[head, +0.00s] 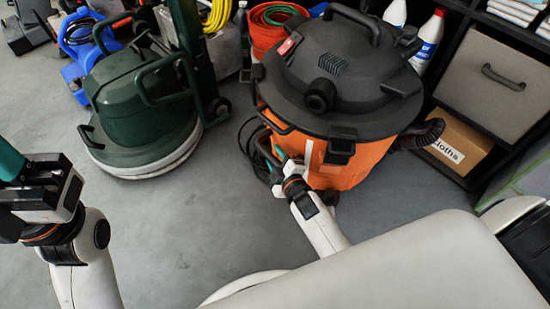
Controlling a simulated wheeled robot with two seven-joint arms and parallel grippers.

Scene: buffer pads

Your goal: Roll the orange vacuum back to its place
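The orange vacuum (352,165) stands upright on the grey floor right of centre, with a black lid, a top handle and a dark ribbed hose on its right. My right gripper (278,158) is at the front left of its orange drum, beside a black handle bar (270,122) and dark cable. Its fingers are small and partly lost against these parts, so I cannot tell whether they grip anything. My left gripper (22,172) is at the left edge, away from the vacuum; its fingertips are partly cut off. The vacuum's wheels are mostly hidden.
A green floor machine (145,100) stands to the left of the vacuum. Behind are a red bucket with a green hose (268,32) and white bottles (430,40). A dark shelf with a grey bin (490,85) and cloths box (458,145) is close on the right. Floor (190,220) is clear front left.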

